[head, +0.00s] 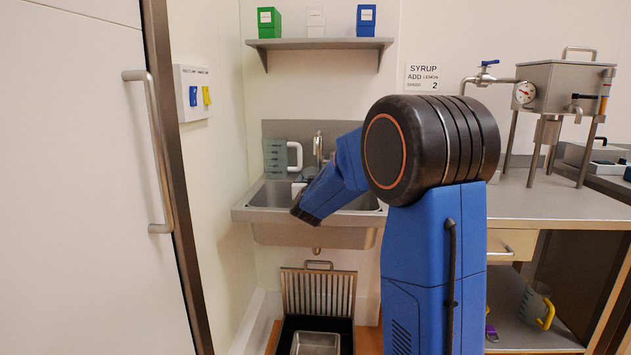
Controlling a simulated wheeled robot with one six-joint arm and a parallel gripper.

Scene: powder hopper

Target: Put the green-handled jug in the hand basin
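No jug with a green handle shows in the head view. A grey, see-through jug with a white handle (276,158) stands upright at the back left of the hand basin (315,236). A jug with a yellow handle (540,309) is on the low shelf at the right, tilted in view and partly hidden. My arm bends over the basin's front, covering its right half. The arm's dark end is over the basin's front rim. My gripper's fingers cannot be made out, nor whether they hold anything.
A wall shelf (320,43) above holds green, white and blue boxes. A steel counter (550,204) at the right carries a metal hopper (560,88) with a gauge. A raised grate (318,292) and an open floor pit are below the basin. A white door (75,180) stands left.

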